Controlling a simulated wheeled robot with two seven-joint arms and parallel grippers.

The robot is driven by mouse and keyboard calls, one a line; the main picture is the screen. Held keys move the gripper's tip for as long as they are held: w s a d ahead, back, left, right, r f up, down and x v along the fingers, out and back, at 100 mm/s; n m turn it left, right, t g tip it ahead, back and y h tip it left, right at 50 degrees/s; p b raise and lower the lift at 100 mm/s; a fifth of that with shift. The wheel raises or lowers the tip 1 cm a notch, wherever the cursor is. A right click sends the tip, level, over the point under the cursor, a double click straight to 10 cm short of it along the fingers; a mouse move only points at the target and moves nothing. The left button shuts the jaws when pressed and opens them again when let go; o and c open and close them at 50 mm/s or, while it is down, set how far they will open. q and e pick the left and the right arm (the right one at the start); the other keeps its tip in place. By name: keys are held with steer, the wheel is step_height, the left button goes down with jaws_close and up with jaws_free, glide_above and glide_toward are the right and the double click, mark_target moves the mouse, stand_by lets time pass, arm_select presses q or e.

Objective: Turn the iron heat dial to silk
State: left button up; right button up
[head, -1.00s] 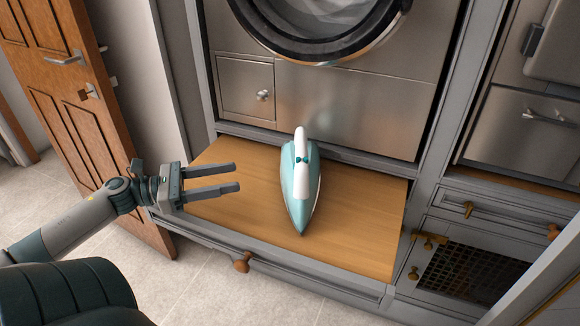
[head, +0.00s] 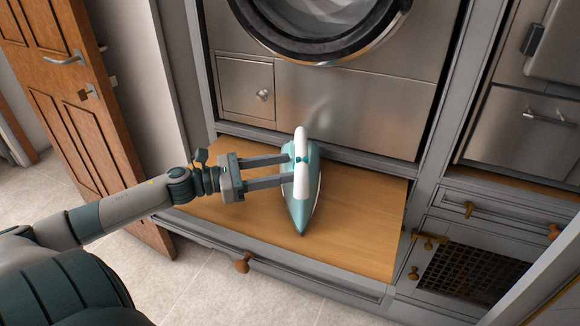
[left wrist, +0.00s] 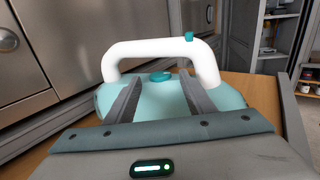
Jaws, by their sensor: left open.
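The iron (head: 301,205) is teal with a white handle (head: 300,146). It stands on the wooden pull-out board, its pointed tip toward the front. In the left wrist view the white handle (left wrist: 150,47) arches over the teal body (left wrist: 155,102). A teal dial (left wrist: 160,77) sits on top of the body under the handle. My left gripper (head: 288,169) is open, its two fingers reaching to the left side of the iron. In the left wrist view its fingertips (left wrist: 158,80) lie on either side of the dial. Whether they touch it, I cannot tell. Dial markings are not readable. My right gripper is not in view.
The wooden board (head: 360,220) has free room right of the iron. A steel appliance with a round door (head: 320,60) stands behind it. A brown door (head: 75,110) is at the left. Cabinets with a mesh front (head: 475,275) are at the right.

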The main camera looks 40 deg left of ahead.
arm_select(q)
steer(key=shift+x, duration=1.25)
steer(key=shift+c, duration=0.4)
steer(key=c, duration=0.9)
